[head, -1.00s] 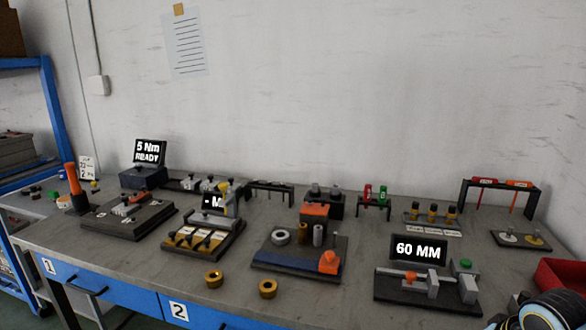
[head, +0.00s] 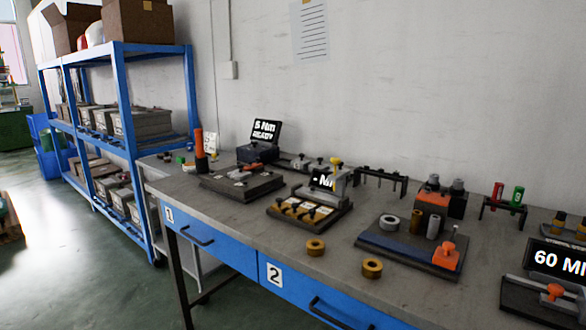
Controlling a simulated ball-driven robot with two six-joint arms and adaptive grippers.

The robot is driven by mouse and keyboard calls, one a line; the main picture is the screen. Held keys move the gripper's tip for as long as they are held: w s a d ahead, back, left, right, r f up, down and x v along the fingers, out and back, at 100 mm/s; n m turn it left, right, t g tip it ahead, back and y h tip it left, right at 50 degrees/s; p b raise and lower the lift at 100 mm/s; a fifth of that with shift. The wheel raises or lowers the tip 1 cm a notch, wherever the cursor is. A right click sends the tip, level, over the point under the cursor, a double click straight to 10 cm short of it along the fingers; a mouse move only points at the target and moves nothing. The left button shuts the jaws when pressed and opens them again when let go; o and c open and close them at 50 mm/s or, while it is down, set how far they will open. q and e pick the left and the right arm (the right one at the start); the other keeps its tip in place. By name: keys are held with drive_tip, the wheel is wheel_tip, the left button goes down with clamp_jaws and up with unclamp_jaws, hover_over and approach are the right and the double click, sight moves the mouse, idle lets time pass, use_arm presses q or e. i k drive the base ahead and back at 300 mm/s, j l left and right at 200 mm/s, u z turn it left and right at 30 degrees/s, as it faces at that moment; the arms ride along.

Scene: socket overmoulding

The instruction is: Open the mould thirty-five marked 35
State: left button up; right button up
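I see no mould on which a 35 can be read. Several grey box-shaped blocks with small labels sit on the blue shelf rack (head: 124,85) at the left; one such grey block (head: 143,122) is on its middle level. Their labels are too small to read, and I cannot tell whether they are moulds. Neither my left gripper nor my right gripper is in view.
The grey workbench (head: 215,215) carries a dark fixture plate (head: 240,188), a 5 Nm display (head: 266,131), a blue-edged fixture (head: 400,252) and brass rings (head: 372,268). Cardboard boxes (head: 140,20) top the rack. The green floor (head: 75,255) before the rack is clear.

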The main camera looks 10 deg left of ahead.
sight(149, 123)
drive_tip(key=u, duration=1.3)
drive_tip(key=i+j+u, duration=0.3)
drive_tip(key=i, duration=0.25)
drive_tip(key=i+j+u, duration=0.1)
drive_tip(key=i+u, duration=0.15)
drive_tip(key=i, duration=0.3)
drive_tip(key=i+z, duration=0.1)
drive_tip(key=i, duration=1)
drive_tip(key=i+j+z, duration=0.1)
drive_tip(key=i, duration=1.05)
